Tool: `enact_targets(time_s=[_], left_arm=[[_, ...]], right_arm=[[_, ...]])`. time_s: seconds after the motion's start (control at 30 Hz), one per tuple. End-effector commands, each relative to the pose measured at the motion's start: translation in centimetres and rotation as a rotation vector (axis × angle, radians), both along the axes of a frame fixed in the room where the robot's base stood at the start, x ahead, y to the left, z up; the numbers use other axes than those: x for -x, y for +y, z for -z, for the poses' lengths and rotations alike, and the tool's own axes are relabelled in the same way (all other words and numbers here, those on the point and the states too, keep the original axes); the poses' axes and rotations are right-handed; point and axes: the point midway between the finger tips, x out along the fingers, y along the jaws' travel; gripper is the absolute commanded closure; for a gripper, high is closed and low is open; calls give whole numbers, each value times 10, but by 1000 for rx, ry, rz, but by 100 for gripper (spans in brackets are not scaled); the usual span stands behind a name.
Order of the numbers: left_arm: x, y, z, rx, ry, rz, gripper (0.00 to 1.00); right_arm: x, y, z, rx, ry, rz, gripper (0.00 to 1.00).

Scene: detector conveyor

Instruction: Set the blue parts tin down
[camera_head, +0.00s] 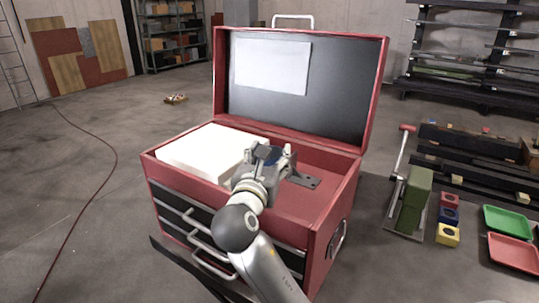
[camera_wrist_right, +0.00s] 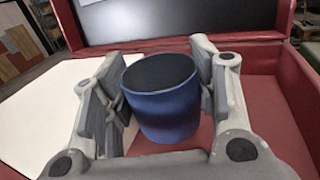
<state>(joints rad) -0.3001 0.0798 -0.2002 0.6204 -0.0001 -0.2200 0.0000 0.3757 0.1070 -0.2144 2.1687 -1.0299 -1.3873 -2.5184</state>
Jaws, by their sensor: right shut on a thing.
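The blue parts tin (camera_wrist_right: 163,112) is an open-topped round cup, held upright between the fingers of my right gripper (camera_head: 270,153) in the right wrist view. Only a small dark blue patch of it shows in the head view, as the gripper covers the rest. My right gripper is shut on the tin, over the top tray of the open red toolbox (camera_head: 300,212), right of a white block (camera_head: 200,152). Whether the tin touches the tray floor cannot be told. My left gripper is not in view.
The toolbox lid (camera_head: 300,85) stands open behind the gripper. A dark flat metal piece (camera_head: 304,180) lies in the tray right of the gripper. The tray's right part is bare.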

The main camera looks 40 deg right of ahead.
Motion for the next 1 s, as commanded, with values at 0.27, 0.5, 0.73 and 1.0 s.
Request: enact_targets(time_s=[0.27, 0.5, 0.73, 1.0], left_arm=[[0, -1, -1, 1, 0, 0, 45], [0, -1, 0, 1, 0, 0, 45], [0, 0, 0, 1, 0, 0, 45], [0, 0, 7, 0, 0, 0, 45]], right_arm=[[0, 0, 12, -4, 12, 1, 84], [-1, 1, 16, -8, 20, -1, 25], [-1, 2, 16, -9, 20, -3, 25], [3, 9, 6, -10, 18, -7, 25]])
